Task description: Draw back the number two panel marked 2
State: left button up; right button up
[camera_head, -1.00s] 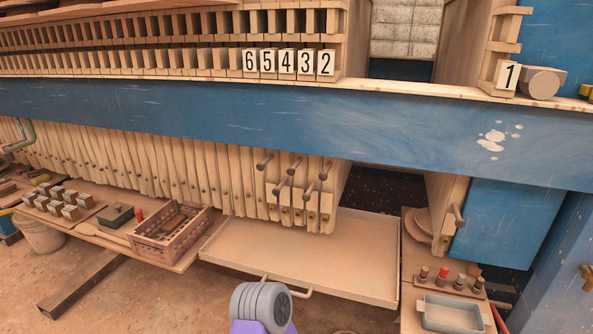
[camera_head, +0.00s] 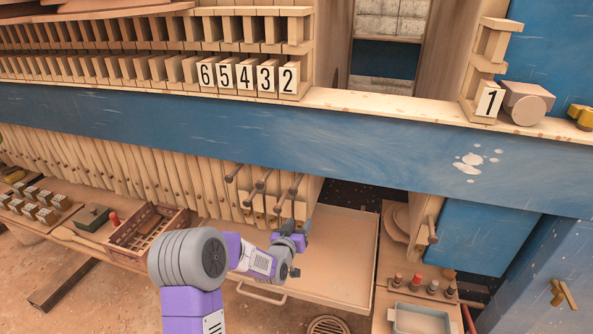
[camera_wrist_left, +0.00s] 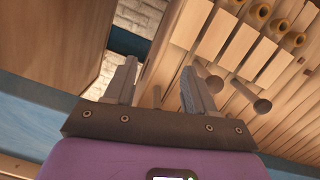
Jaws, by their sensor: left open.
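The panel marked 2 (camera_head: 288,79) is the rightmost of the numbered stack, next to 3, at the edge of an open gap. Below the blue beam, several round pegs stick out from the stack's lower end, including one at its right end (camera_head: 298,180). My left gripper (camera_head: 293,232) is open and empty, just below and in front of these pegs. In the left wrist view, the open fingers (camera_wrist_left: 160,82) point toward the wooden panels, with pegs (camera_wrist_left: 262,106) just to their right. A thin rod shows between the fingers. My right gripper is not in view.
The panel marked 1 (camera_head: 488,101) stands apart across the gap, with its own peg (camera_head: 433,238). A long blue beam (camera_head: 330,130) crosses above the pegs. A shallow tray (camera_head: 345,262) lies below. A wooden crate (camera_head: 146,228) sits left.

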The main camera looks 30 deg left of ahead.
pick_arm(q)
jog(key=t+y+p, duration=0.1)
jog(key=t+y, duration=0.1)
send_near(296, 182)
jog(key=x, duration=0.2)
jog(key=shift+w+a+f, duration=0.2)
jog(key=shift+w, duration=0.05)
jog(key=shift+f+p+x, duration=0.15)
jog(key=shift+p+x, duration=0.15)
jog(key=shift+x, duration=1.55)
jog(key=shift+f+p+x, duration=0.15)
jog(key=shift+p+x, duration=0.1)
jog(key=shift+x, duration=1.6)
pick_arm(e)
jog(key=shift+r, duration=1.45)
pick_arm(q)
jog(key=shift+d, duration=0.15)
jog(key=shift+c, duration=0.3)
grip_shut()
